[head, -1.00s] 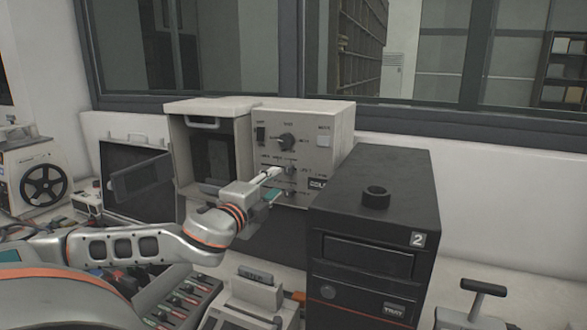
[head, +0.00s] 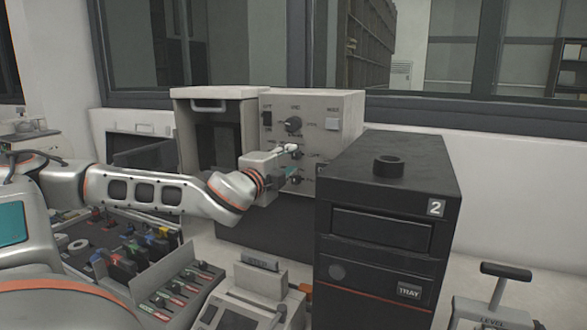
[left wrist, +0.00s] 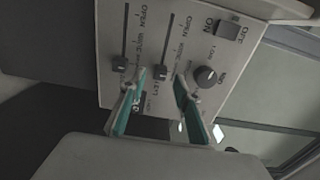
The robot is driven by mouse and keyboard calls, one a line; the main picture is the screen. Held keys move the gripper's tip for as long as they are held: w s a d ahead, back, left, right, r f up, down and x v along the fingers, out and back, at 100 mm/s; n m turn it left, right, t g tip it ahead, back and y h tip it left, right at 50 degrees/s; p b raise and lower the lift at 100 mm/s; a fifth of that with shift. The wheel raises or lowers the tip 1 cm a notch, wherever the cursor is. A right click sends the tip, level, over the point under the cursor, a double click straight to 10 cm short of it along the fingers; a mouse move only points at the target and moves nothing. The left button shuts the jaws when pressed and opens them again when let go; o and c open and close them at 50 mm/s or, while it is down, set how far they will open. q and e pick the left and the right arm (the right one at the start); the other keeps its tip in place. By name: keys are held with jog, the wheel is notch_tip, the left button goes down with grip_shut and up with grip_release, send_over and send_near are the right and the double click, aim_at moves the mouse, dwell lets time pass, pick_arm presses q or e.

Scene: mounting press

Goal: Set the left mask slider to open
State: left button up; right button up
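The control panel (head: 331,151) is on the front of a pale box. The left wrist view shows it turned sideways, with two black sliders in slots. One slider knob (left wrist: 160,72), with a label like "LEFT" beside it, sits at the slot end away from "OPEN". The other slider knob (left wrist: 121,66) is at the same end of its own slot. My left gripper (head: 291,159) is at the panel. In the left wrist view, its teal-padded fingers (left wrist: 159,84) are apart, on either side of the first knob; contact is unclear. My right gripper is not in view.
A round dial (left wrist: 206,76) and an ON/OFF switch (left wrist: 229,27) are near the fingers. A black box marked 2 (head: 388,220) stands close on the right. A tray of coloured parts (head: 120,245) lies below my left arm.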

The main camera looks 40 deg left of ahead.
aim_at(296, 155)
pick_arm(q)
jog(key=shift+x, duration=1.25)
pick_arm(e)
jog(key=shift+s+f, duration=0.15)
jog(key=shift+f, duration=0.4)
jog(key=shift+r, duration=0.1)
